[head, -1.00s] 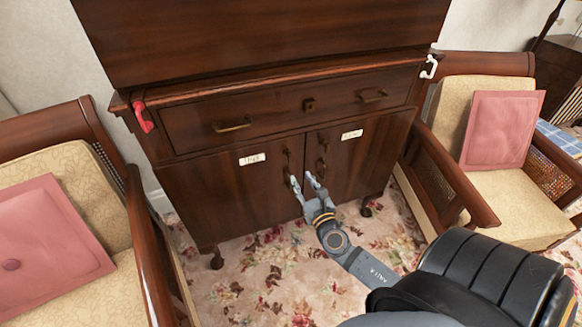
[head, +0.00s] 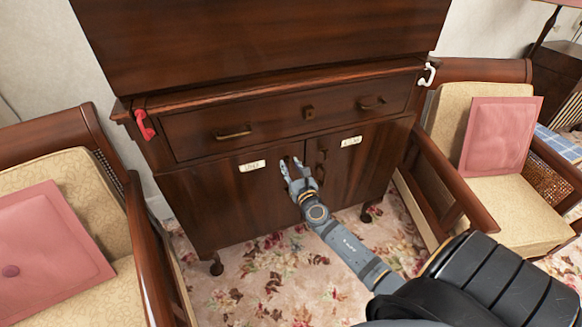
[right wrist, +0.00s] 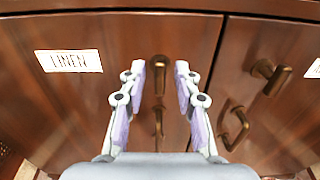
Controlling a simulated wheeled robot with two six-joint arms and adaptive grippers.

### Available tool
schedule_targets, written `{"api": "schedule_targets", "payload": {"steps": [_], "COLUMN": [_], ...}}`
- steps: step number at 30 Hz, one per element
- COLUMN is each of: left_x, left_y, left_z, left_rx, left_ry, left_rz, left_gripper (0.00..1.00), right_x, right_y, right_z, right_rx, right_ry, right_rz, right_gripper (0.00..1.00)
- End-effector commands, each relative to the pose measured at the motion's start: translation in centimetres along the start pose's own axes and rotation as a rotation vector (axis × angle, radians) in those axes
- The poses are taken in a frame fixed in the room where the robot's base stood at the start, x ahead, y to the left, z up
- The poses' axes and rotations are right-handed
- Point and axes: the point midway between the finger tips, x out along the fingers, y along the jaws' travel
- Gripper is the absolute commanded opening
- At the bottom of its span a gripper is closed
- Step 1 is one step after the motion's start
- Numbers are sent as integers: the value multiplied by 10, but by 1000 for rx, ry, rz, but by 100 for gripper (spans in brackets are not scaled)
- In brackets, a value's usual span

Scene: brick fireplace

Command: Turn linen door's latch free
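The linen door (head: 225,205) is the left door of a dark wooden cabinet, and its white label (right wrist: 69,61) reads LINEN in the right wrist view. Its small brass latch (right wrist: 159,66) stands upright near the door's inner edge, above a brass pull handle (right wrist: 158,122). My right gripper (head: 293,167) is in front of this door, and its fingers hide most of the latch in the head view. In the right wrist view the gripper (right wrist: 160,78) is open, one finger on each side of the latch, with visible gaps. My left gripper is not in view.
The right door (head: 368,165) has its own tilted latch (right wrist: 268,74) and pull handle (right wrist: 237,128) close by. A drawer (head: 285,115) lies above. Armchairs with pink cushions (head: 45,240) (head: 500,135) flank the cabinet. Red (head: 145,124) and white (head: 427,74) hooks are at its sides.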

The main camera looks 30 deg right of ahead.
Motion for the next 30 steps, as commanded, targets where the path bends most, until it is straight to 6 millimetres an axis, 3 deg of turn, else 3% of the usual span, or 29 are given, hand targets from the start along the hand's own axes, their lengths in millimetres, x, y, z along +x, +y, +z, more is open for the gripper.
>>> {"api": "schedule_targets", "payload": {"steps": [1, 6, 19, 26, 30], "left_x": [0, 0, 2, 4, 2], "left_y": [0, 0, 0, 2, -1], "left_z": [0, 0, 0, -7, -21], "left_rx": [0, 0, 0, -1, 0], "left_ry": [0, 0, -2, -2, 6], "left_rz": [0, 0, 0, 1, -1], "left_gripper": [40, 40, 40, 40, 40], "right_x": [0, 0, 0, 0, 0], "right_y": [0, 0, 0, -1, -2], "right_z": [0, 0, -1, -2, -3], "right_rx": [0, 0, 34, 165, 287], "right_ry": [0, 0, 0, 0, 0], "right_rz": [0, 0, 0, 1, 0], "right_gripper": [22, 0, 0, 0, 0]}}
